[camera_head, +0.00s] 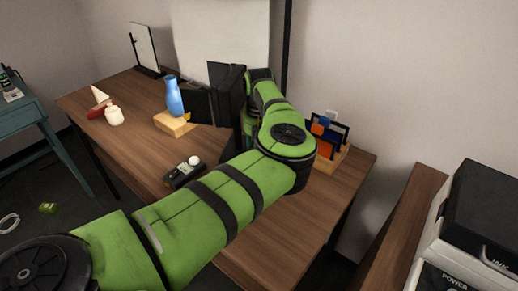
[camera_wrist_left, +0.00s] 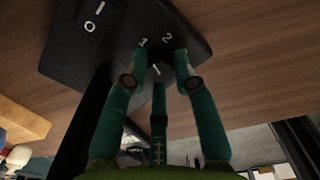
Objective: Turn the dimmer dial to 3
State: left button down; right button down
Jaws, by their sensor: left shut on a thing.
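In the left wrist view the dimmer is a black panel (camera_wrist_left: 110,38) on the wooden table. Its grey round dial (camera_wrist_left: 158,71) carries a short white mark. White numerals 1 and 2 show on the panel beyond the dial; any other numerals are hidden. My left gripper (camera_wrist_left: 158,80) is shut on the dial, with green fingers around it. In the head view my green left arm reaches across the table and its hand is mostly hidden, so the grip cannot be seen there. My right gripper is in neither view.
On the table (camera_head: 130,145) a blue vase (camera_head: 174,97) stands on a wooden block (camera_head: 176,125). A small black device (camera_head: 184,174) lies near the front edge. A wooden organizer (camera_head: 330,160) is at right. A panel switch marking (camera_wrist_left: 94,16) shows at the wrist view's top left.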

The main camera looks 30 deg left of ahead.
pick_arm(q)
jog(key=m, duration=0.3)
jog(key=shift+r+m+p, duration=0.1)
jog(key=shift+m+p, duration=0.25)
jog(key=shift+m, duration=0.05)
jog(key=m+p, duration=0.1)
jog(key=m, duration=0.2)
jog(key=shift+a+m, duration=0.1)
jog(key=shift+m, duration=0.8)
jog(key=shift+m+p, duration=0.4)
jog(key=shift+m, duration=0.4)
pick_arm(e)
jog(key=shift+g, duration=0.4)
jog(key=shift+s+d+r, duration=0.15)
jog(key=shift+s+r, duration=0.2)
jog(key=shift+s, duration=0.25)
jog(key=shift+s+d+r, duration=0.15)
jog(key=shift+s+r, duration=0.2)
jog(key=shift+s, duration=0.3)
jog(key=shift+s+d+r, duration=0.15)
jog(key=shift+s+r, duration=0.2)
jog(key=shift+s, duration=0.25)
pick_arm(q)
jog(key=c, duration=1)
grip_release()
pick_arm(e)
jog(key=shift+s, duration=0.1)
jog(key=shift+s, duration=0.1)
